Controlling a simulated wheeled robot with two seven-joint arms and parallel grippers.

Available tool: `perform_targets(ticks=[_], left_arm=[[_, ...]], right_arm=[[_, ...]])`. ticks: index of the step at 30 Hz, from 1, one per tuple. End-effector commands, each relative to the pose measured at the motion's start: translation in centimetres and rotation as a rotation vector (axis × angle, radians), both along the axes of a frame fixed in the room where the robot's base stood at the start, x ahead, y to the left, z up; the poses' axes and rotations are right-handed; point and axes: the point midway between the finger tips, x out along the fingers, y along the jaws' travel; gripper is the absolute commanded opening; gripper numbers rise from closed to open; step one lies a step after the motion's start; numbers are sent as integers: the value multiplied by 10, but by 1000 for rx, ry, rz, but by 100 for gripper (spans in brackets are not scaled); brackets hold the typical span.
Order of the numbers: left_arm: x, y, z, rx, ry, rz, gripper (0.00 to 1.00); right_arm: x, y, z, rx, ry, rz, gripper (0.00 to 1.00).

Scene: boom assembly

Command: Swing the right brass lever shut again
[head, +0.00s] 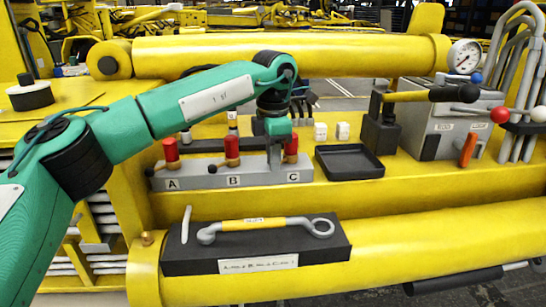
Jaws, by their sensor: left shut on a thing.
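A grey valve block (207,183) labelled A, B and C stands on the yellow deck, with three red-capped brass valves on it. The right valve (291,150) is above label C, and its brass lever is hidden behind my gripper. The levers of the left valve (171,152) and middle valve (232,150) stick out to the left with black knobs. My left gripper (277,165) comes down from above, just left of the right valve, and is shut on its lever; the fingertips are hard to make out. My right gripper is not in view.
A black tray (349,174) lies just right of the valve block. A black holder (190,262) with a yellow-banded spanner (256,225) sits in front. A grey box (459,124) and a red-knobbed lever stand at the right. A thick yellow cylinder (270,55) runs behind.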

Motion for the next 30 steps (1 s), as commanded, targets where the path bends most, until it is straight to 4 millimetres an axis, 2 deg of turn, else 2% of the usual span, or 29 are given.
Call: perform_targets(ticks=[11, 12, 14, 15, 24, 28, 30], left_arm=[[0, -2, 4, -6, -5, -5, 0], [0, -2, 4, -6, -5, -5, 27], [0, -2, 3, -5, -4, -5, 39], [0, -1, 3, -4, -4, -5, 41], [0, -1, 3, -2, -2, -3, 41], [0, -1, 14, -1, -3, -3, 41], [0, -1, 26, -3, -5, -3, 41]], right_arm=[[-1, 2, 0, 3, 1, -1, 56], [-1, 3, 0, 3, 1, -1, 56], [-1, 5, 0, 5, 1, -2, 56], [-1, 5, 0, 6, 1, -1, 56], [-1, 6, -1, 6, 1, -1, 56], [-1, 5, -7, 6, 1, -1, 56], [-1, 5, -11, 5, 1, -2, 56]])
